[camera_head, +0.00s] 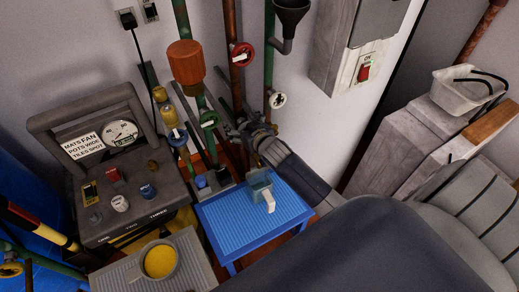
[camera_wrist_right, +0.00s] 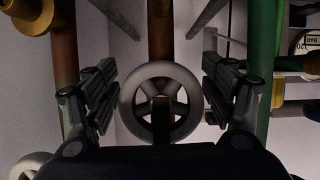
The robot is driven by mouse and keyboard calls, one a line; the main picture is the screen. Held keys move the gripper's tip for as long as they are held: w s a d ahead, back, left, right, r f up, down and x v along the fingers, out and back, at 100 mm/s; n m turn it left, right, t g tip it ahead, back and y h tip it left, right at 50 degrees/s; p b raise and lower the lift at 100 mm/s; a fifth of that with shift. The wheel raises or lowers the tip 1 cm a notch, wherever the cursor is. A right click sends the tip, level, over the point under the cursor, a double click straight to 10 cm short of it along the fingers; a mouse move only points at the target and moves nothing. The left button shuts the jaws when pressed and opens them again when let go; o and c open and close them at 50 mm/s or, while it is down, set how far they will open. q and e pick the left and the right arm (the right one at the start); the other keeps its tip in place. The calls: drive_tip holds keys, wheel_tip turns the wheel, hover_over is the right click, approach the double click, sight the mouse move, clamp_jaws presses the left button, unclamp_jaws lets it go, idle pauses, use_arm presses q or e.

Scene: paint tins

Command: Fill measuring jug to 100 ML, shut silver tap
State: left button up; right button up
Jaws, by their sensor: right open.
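The measuring jug (camera_head: 260,186), greyish-teal with a pale handle, stands on a blue ribbed table (camera_head: 230,225). Its fill level and marks are too small to read. My right gripper (camera_head: 245,132) is above and behind the jug, among the pipes. In the wrist view its open fingers stand on both sides of a grey spoked handwheel (camera_wrist_right: 160,68), apparently the silver tap. Gaps show between wheel and fingers, and nothing is gripped. In the head view this wheel is hidden or too small to make out. My left gripper is not in view.
A red handwheel (camera_head: 242,55), a white one (camera_head: 277,100) and a green one (camera_head: 209,119) sit on nearby pipes. A grey panel (camera_head: 130,205) with knobs and a gauge stands left. A pot of yellow paint (camera_head: 160,261) is in front. A black funnel (camera_head: 291,12) hangs above.

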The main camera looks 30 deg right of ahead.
drive_tip(key=shift+s, duration=0.1)
drive_tip(key=shift+s+r+p, duration=0.1)
drive_tip(key=shift+s+p, duration=0.15)
drive_tip(key=shift+p, duration=0.05)
drive_tip(key=s+p, duration=0.1)
drive_tip(key=s, duration=0.1)
drive_tip(key=s+p, duration=0.1)
drive_tip(key=s, duration=0.1)
drive_tip(key=shift+s+a+r, duration=0.1)
drive_tip(key=shift+s+a, duration=0.05)
drive_tip(key=shift+a, duration=0.05)
drive_tip(key=shift+s+p, duration=0.55)
drive_tip(key=shift+s, duration=0.45)
drive_tip(key=shift+a, duration=0.1)
